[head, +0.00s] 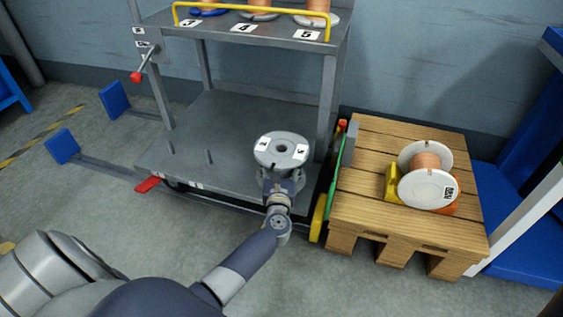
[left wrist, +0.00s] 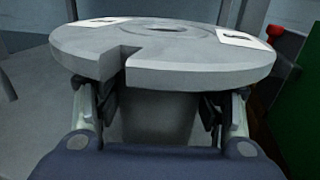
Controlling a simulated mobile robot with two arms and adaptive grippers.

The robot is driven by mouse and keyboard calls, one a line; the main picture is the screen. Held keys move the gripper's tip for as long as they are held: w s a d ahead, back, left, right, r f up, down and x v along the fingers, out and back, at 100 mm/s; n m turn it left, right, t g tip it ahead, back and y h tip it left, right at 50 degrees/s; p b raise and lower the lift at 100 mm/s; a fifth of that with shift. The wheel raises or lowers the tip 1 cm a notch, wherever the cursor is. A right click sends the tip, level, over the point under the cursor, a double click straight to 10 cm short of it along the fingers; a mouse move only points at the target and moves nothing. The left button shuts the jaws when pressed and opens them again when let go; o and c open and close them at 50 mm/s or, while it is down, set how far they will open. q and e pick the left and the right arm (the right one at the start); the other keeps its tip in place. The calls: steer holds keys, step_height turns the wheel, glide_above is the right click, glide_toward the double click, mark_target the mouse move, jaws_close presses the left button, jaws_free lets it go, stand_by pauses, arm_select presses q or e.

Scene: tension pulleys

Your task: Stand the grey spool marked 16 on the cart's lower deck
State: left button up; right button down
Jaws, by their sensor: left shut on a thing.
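A grey spool (head: 283,148) with a centre hole and white labels is held with its round flange facing up. The label marks are too small to read. My left gripper (head: 281,178) is shut on the spool's core below the top flange. In the left wrist view the spool (left wrist: 160,50) fills the upper part, with a notch in its rim. The cart's lower deck (head: 235,120) is a grey plate. The spool is at its front right part, near a corner post. I cannot tell whether the spool's bottom touches the deck. My right gripper is not in view.
The cart's upper shelf (head: 262,32) holds several spools behind a yellow rail. Two short pegs (head: 208,156) stand on the lower deck's left side. A wooden pallet (head: 400,225) with a white-flanged spool (head: 427,175) stands close on the right. The deck's middle is clear.

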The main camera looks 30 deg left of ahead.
arm_select(q)
steer(key=shift+f, duration=0.15)
steer(key=o, duration=1.3)
